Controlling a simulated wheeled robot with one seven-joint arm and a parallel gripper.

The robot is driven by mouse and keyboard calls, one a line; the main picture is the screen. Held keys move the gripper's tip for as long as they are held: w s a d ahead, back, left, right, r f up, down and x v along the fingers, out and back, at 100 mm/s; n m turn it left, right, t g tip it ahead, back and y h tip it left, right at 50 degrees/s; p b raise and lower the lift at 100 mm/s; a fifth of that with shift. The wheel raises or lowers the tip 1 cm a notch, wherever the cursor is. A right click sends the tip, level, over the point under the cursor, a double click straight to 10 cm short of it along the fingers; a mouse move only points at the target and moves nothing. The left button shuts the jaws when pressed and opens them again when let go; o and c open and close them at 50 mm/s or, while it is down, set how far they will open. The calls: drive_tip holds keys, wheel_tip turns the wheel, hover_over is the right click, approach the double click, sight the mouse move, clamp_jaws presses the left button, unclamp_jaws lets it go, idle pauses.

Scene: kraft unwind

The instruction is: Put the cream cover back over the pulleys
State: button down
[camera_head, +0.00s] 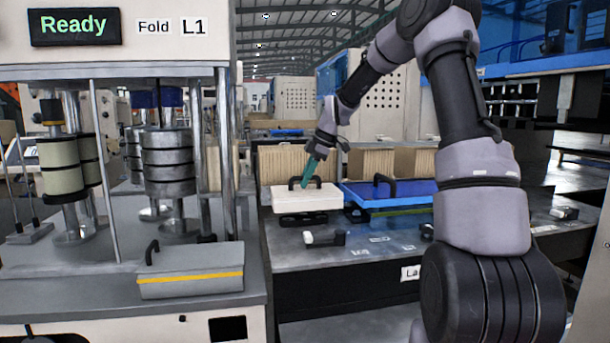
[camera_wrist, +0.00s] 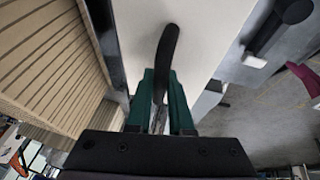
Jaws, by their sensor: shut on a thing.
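The cream cover (camera_head: 306,200) is a flat pale box lid with a black arched handle (camera_head: 291,184). In the head view it sits over dark parts on the bench, which look like the pulleys (camera_head: 303,218) but are mostly hidden. I cannot tell whether it rests on them or hangs just above. My gripper (camera_head: 309,172) has green fingers and comes down from above onto the handle. In the wrist view the fingers (camera_wrist: 161,100) are shut around the black handle (camera_wrist: 166,55), with the cream cover (camera_wrist: 205,35) filling the middle behind it.
A blue cover (camera_head: 400,190) with a black handle stands close on the right. A small black-and-white lever (camera_head: 325,238) lies in front on the bench (camera_head: 370,275). Corrugated kraft stacks (camera_head: 285,163) stand behind. A grey box with a yellow stripe (camera_head: 190,272) is at left.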

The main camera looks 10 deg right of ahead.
sight(308, 189)
drive_tip(key=shift+f, duration=2.9)
drive_tip(key=shift+f, duration=0.4)
drive_tip(key=c, duration=0.7)
unclamp_jaws()
drive_tip(key=shift+c, duration=0.2)
drive_tip(key=v, duration=1)
drive_tip(key=shift+d+r, duration=0.15)
drive_tip(key=shift+r, duration=0.25)
drive_tip(key=shift+s, duration=0.1)
